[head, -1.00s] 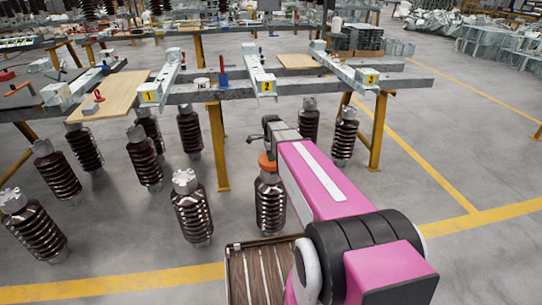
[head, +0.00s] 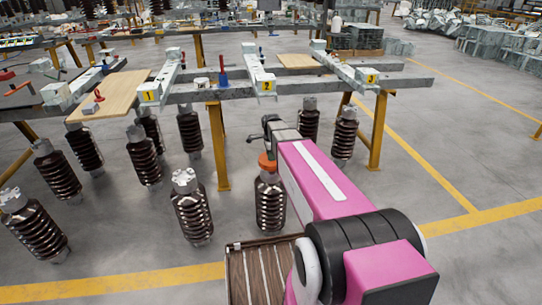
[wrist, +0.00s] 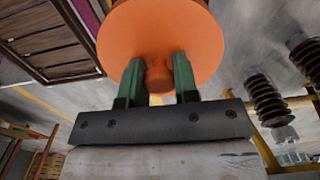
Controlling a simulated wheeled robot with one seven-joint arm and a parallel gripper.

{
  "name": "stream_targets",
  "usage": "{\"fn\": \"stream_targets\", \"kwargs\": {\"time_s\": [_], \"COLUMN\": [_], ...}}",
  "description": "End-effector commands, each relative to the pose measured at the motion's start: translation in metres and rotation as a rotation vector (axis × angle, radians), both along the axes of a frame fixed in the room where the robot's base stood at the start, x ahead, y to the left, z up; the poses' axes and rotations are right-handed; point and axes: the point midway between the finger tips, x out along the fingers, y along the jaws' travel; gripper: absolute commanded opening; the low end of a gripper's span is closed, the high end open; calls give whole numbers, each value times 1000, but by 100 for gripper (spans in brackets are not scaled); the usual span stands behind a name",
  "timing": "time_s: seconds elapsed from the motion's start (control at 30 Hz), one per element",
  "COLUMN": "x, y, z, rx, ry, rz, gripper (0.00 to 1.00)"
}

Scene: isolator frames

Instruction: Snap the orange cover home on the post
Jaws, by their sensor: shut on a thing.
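The orange cover (head: 267,162) is at the top of a brown ribbed post (head: 270,205) in the head view, just left of my pink arm. From here I cannot tell whether it is fully seated or only resting on the top. In the wrist view the cover (wrist: 195,35) is a wide orange disc with a small round knob. My gripper (wrist: 159,76) has its two green fingers closed on either side of that knob. The post top is hidden by the cover.
Other ribbed posts stand close by, one to the left (head: 192,210) and one behind to the right (head: 344,138). A brown slatted crate (head: 236,275) lies in front. A steel-beam bench (head: 205,94) with yellow legs stands behind. Open floor lies to the right.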

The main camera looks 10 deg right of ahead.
Motion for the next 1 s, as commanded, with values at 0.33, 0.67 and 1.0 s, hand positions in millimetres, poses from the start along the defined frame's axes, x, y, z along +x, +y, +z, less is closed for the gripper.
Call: {"fn": "stream_targets", "kwargs": {"time_s": [0.33, 0.67, 1.0], "x": [0, 0, 0], "y": [0, 0, 0], "z": [-6, -13, -20], "rx": [0, 0, 0], "ry": [0, 0, 0], "rz": [0, 0, 0], "gripper": [0, 0, 0]}}
